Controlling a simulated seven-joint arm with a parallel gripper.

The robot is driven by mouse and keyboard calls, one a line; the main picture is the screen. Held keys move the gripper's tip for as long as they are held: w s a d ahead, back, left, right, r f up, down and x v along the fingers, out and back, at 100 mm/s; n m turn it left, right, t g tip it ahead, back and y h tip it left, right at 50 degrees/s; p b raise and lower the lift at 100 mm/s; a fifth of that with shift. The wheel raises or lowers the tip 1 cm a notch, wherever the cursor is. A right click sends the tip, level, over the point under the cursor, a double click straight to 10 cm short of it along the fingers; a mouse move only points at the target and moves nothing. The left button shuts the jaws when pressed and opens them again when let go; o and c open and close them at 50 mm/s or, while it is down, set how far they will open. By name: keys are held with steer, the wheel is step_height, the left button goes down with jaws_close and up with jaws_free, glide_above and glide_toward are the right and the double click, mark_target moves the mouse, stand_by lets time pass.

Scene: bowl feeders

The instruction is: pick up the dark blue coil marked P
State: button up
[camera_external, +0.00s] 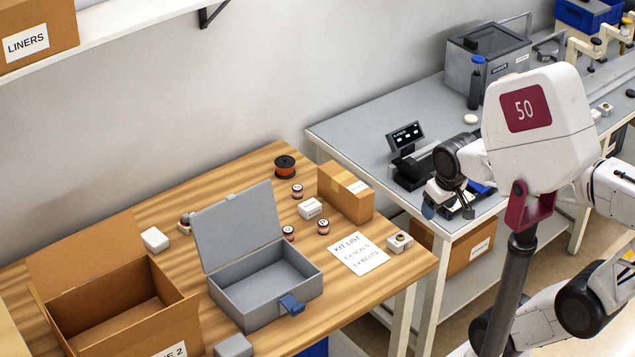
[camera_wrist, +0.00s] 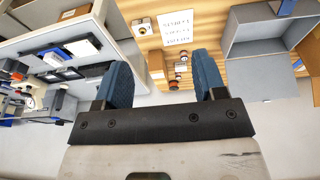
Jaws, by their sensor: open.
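Three small round coils with pale and dark bands stand on the wooden table: one behind (camera_external: 297,190), one beside the grey case (camera_external: 288,232) and one nearer the paper (camera_external: 323,226). Their letters are too small to read, so I cannot tell which is the dark blue coil marked P. Small coils also show in the wrist view (camera_wrist: 181,68) beyond my fingers. My gripper (camera_external: 430,208) has blue fingertips and is raised in front of the grey bench, right of the wooden table. In the wrist view my gripper (camera_wrist: 163,82) is open, with nothing held between its fingers.
An open grey case (camera_external: 265,310), an open cardboard box (camera_external: 150,330) and a closed carton (camera_external: 345,195) stand around the coils. An orange spool (camera_external: 285,166) is behind. A kit list (camera_external: 359,253) lies flat. The grey bench (camera_external: 360,130) carries a small display.

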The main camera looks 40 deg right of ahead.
stand_by(0.3)
steer(key=w+a+f+m+t+y, duration=0.1)
steer(key=w+a+f+m+y, duration=0.3)
steer(key=w, duration=0.3)
steer(key=w+a+f+m+t+y, duration=0.1)
steer(key=w+a+m+t+y, duration=0.15)
steer(key=w+m, duration=0.35)
steer(key=w+a+f+m+t+y, duration=0.1)
steer(key=w+a+f+m+y, duration=0.3)
steer(key=w, duration=0.3)
steer(key=w+d+f+m+t+h, duration=0.2)
steer(key=w+f+m+t+h, duration=0.15)
steer(key=w+f+m, duration=0.55)
steer(key=m+t+h, duration=0.2)
steer(key=m+h, duration=0.2)
steer(key=m, duration=0.6)
glide_toward(323, 227)
steer(key=w, duration=0.1)
steer(key=w+f, duration=0.1)
steer(key=w+d, duration=0.1)
steer(key=shift+f, duration=0.3)
steer(key=shift+w, duration=0.1)
